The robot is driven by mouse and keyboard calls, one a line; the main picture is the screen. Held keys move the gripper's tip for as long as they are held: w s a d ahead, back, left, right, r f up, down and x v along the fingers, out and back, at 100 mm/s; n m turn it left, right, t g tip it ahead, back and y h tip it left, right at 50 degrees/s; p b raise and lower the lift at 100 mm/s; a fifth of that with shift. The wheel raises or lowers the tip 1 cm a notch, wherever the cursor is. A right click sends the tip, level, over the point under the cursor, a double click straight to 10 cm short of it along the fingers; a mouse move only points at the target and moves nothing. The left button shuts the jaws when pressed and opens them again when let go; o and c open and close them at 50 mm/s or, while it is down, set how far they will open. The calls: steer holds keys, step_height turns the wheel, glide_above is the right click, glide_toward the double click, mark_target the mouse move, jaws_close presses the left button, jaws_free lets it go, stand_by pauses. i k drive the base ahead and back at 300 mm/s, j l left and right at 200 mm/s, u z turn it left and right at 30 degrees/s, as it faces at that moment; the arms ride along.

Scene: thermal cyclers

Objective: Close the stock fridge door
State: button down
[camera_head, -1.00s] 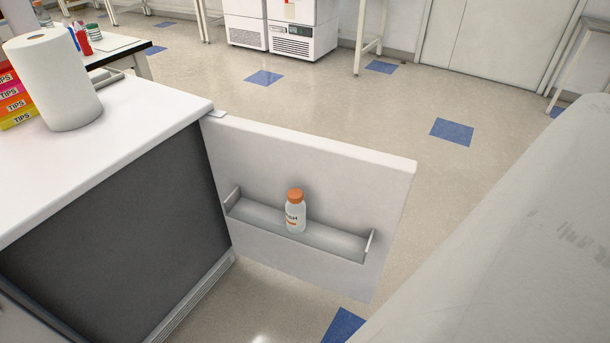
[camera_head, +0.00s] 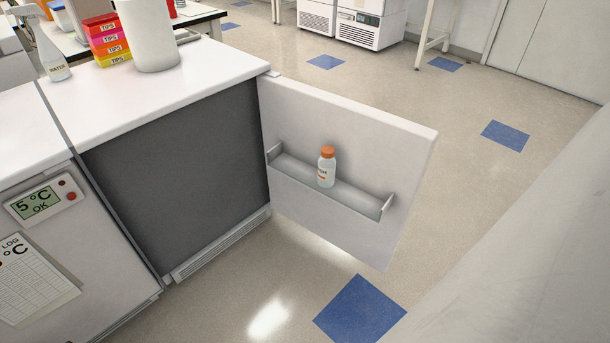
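The stock fridge door (camera_head: 345,125) stands wide open, swung out to the right from its hinge at the fridge's right front corner. Its inner face is toward me, with a shelf (camera_head: 350,198) across its lower half. A bottle with an orange cap (camera_head: 326,168) stands upright on that shelf. The fridge opening (camera_head: 180,165) looks dark grey under a white worktop, and I cannot make out anything inside. My gripper is not in view. A large pale surface at the lower right is close to the camera; it may be part of my arm.
To the left, a neighbouring unit (camera_head: 75,245) shows a display (camera_head: 40,203) reading 5 °C OK and a log sheet (camera_head: 30,280). The worktop holds a paper roll (camera_head: 148,35), tip boxes (camera_head: 108,40) and a water bottle (camera_head: 52,50). Floor before the fridge is clear.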

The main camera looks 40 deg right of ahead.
mark_target(383, 158)
steer(key=l+u, duration=0.15)
steer(key=u, duration=1.05)
steer(key=k+l, duration=0.2)
steer(key=l, duration=0.4)
steer(key=k+l, duration=0.2)
steer(key=l, duration=0.45)
steer(key=k+l, duration=0.2)
steer(key=l, duration=0.4)
steer(key=k+l, duration=0.2)
steer(key=l, duration=0.4)
steer(key=k+l, duration=0.2)
steer(key=l, duration=0.4)
steer(key=k+l, duration=0.2)
steer(key=l, duration=0.45)
steer(key=k+l, duration=0.2)
steer(key=l, duration=0.4)
steer(key=k+l+u, duration=0.1)
steer(key=l, duration=0.5)
steer(key=k+l, duration=0.2)
steer(key=l, duration=0.2)
steer(key=k+l+u, duration=0.15)
steer(key=l, duration=0.3)
steer(key=k+l, duration=0.35)
steer(key=l+u, duration=0.05)
